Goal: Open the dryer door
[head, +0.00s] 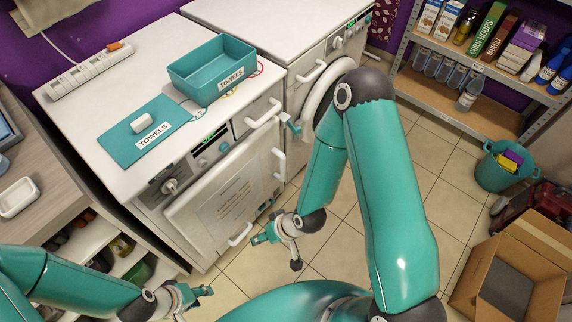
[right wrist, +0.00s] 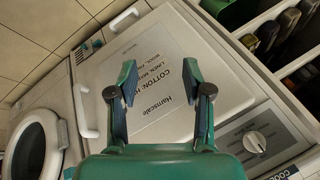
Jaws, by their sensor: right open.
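The dryer, the near white machine, has a square door (head: 235,205) with printed text; it looks closed. The door also fills the middle of the right wrist view (right wrist: 165,75). White handles show at its lower edge (head: 240,235) and right side (head: 279,162); one stands at the left in the wrist view (right wrist: 85,110). My right gripper (head: 264,236) is open and empty, in front of the door's lower part; its two fingers (right wrist: 160,95) stand apart over the door face. My left gripper (head: 190,296) is low at the left, away from the door; its opening is unclear.
A second white machine with a round door (head: 318,100) stands right of the dryer. A teal towel bin (head: 212,70) and lid (head: 145,130) lie on the dryer top. Shelving (head: 470,75), a bucket (head: 503,170) and a cardboard box (head: 512,275) are at the right. Tiled floor is clear between.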

